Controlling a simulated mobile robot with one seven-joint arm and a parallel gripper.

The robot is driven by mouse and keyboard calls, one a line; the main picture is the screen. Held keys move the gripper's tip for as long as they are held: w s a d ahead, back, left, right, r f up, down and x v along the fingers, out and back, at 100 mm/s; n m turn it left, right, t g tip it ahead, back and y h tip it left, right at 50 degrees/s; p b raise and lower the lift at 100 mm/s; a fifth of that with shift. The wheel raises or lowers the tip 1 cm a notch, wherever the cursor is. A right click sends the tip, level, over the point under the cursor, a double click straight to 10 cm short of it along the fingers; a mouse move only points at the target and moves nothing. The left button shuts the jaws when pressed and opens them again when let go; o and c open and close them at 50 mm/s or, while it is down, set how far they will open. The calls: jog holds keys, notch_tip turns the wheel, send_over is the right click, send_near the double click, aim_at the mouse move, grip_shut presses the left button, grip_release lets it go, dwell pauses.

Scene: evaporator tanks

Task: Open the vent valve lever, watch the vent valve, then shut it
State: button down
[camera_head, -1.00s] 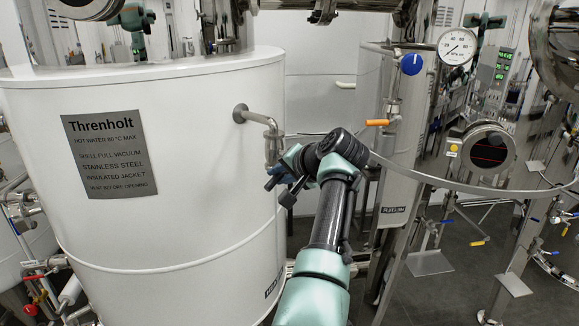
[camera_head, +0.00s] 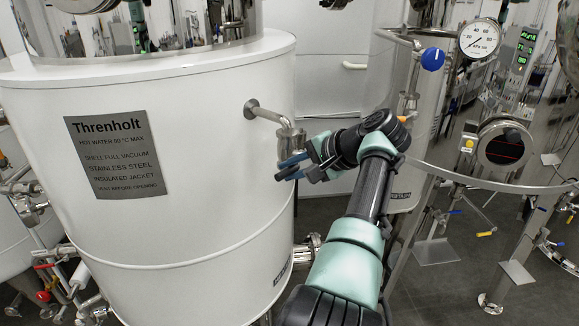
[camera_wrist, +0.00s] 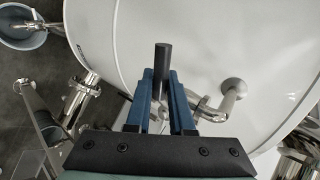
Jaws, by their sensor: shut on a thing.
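The vent valve (camera_head: 291,138) is a steel fitting at the end of a bent pipe (camera_head: 266,114) coming out of the white Threnholt tank (camera_head: 200,225). The pipe also shows in the wrist view (camera_wrist: 231,98), right of my fingers. My gripper (camera_head: 285,169) is just below the valve body, beside the tank wall, with its blue fingers pointing left. In the wrist view my gripper (camera_wrist: 161,76) is shut on a dark round bar, the vent valve lever (camera_wrist: 162,61), whose end sticks out past the fingertips. The lever's join to the valve is mostly hidden by the fingers.
A blue knob (camera_head: 432,59) and a pressure gauge (camera_head: 479,39) are at the upper right. A round dark display (camera_head: 504,146) and a curved rail lie right of my arm. Several pipes with valves (camera_head: 80,275) stand at the lower left. Grey floor shows at right.

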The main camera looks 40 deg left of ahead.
jog(key=shift+r, duration=0.15)
jog(key=c, duration=0.8)
grip_release()
jog(key=shift+w+d+r+b, duration=0.1)
jog(key=shift+d+b, duration=0.3)
jog(key=shift+b+v, duration=2.85)
jog(key=shift+v, duration=3.2)
jog(key=shift+a, duration=0.1)
